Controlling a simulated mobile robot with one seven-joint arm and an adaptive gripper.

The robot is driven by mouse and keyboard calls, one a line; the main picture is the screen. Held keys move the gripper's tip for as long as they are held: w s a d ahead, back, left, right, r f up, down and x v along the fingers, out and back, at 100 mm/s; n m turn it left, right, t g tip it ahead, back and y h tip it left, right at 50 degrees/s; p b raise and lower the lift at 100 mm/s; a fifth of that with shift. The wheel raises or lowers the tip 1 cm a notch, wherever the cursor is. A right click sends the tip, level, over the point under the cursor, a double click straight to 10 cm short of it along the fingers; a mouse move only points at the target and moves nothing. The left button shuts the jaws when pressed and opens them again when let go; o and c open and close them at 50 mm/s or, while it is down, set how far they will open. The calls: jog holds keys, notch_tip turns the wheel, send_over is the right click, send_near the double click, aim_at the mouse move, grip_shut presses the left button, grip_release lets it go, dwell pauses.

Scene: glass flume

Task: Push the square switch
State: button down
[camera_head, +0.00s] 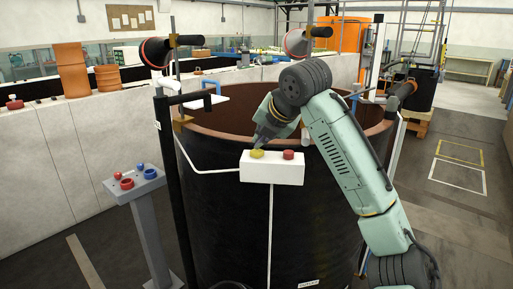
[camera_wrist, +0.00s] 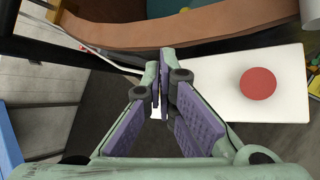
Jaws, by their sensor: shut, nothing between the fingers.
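A white box (camera_head: 272,175) is on the front of a large dark tank. A yellow button (camera_head: 257,154) and a red button (camera_head: 288,155) are on its top; both look round. I cannot make out a clearly square switch. My gripper (camera_head: 257,142) is shut and empty, pointing down close over the yellow button; I cannot tell whether it touches it. In the wrist view, the white box (camera_wrist: 285,103) and round red button (camera_wrist: 258,83) are to the right of my gripper (camera_wrist: 160,78). The yellow button is not visible there.
The dark tank (camera_head: 228,235) with a brown rim stands behind and below the box. A grey pedestal (camera_head: 152,225) with red and blue controls stands to the left. A black post (camera_head: 172,185) rises at the tank's left. Open floor (camera_head: 455,220) lies on the right.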

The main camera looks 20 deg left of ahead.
aim_at(260, 150)
notch_tip(260, 150, up, 4)
jog(key=p, duration=0.3)
jog(key=shift+r+p, duration=0.45)
jog(key=shift+r, duration=0.4)
dwell(0.6)
